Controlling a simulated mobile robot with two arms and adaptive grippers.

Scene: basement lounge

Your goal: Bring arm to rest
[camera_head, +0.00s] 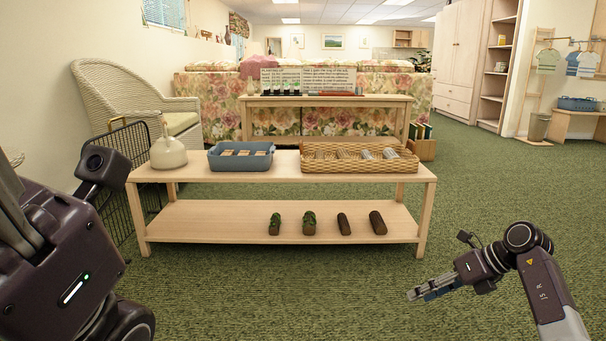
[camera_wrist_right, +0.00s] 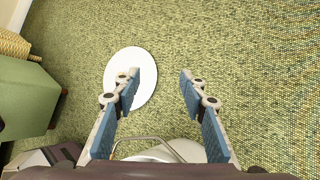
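My right arm comes in at the lower right of the head view. Its gripper (camera_head: 416,293) points left over the green carpet, to the right of and nearer than the low wooden table (camera_head: 285,190). In the right wrist view, the right gripper (camera_wrist_right: 161,78) has its two blue-padded fingers well apart with nothing between them. My left arm (camera_head: 60,255) is folded up large and close at the left edge of the head view. Its gripper fingers are not visible.
The table holds a cream jug (camera_head: 167,152), a blue bin (camera_head: 213,160) and a wicker tray (camera_head: 312,163); several dark rolls lie on its lower shelf. A wicker chair (camera_head: 125,95) stands behind left. Carpet (camera_head: 500,210) right of the table is clear.

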